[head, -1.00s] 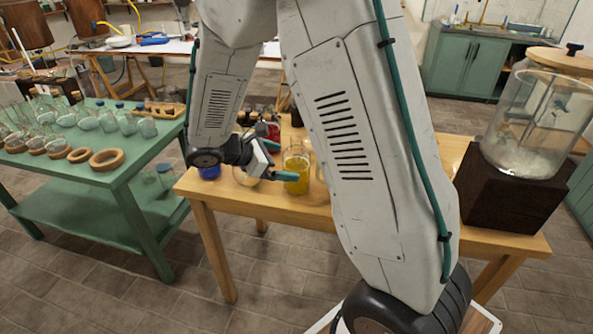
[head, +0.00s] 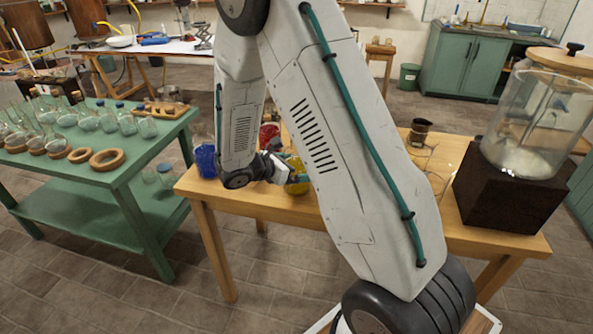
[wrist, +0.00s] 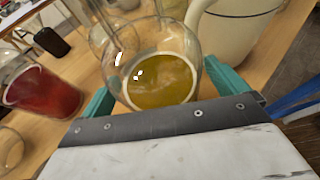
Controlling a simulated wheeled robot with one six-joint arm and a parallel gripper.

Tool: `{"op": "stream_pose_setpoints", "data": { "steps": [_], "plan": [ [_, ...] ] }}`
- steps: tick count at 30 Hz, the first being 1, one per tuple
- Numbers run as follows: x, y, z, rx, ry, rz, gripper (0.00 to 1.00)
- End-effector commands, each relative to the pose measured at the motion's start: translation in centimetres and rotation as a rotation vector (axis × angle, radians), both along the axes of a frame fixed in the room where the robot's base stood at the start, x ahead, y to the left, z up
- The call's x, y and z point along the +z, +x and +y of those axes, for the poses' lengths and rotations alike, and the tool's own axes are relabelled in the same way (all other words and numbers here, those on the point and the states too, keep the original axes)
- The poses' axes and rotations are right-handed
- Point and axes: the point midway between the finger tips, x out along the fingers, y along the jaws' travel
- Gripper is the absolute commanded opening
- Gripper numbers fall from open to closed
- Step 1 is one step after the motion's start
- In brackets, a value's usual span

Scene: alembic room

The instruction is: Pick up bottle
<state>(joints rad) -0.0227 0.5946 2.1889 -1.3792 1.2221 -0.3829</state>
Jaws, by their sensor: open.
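A rounded clear glass bottle with yellow liquid (wrist: 160,78) is in the middle of the wrist view, between my gripper's two teal fingers. My gripper (wrist: 165,93) is open, with one finger on each side of the bottle; whether either finger touches the glass I cannot tell. In the head view the yellow liquid (head: 297,188) shows on the wooden table, partly hidden by my arm. My gripper (head: 290,178) is right beside it there, its fingers only partly visible.
A red-filled glass (wrist: 42,90) stands left of the bottle, and a pale jug (wrist: 235,38) close at its right. A blue vessel (head: 205,160) is at the table's left end. A large glass jar (head: 530,125) on a dark block (head: 505,190) stands at the right.

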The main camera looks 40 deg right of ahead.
Motion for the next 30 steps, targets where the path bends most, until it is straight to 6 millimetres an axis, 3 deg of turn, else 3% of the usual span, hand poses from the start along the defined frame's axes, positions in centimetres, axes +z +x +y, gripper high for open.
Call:
{"op": "stream_pose_setpoints", "data": {
  "steps": [6,8,14,15,30],
  "plan": [
    [-0.02,0.02,-0.07,0.001,0.000,-0.001,0.99],
    [-0.02,0.01,-0.07,0.001,0.000,-0.001,0.85],
    [0.00,0.02,-0.05,0.001,0.000,-0.001,0.29],
    [0.07,0.05,-0.06,0.000,-0.001,-0.002,0.25],
    [0.73,0.07,-0.06,-0.001,-0.001,-0.004,0.25]
  ]
}}
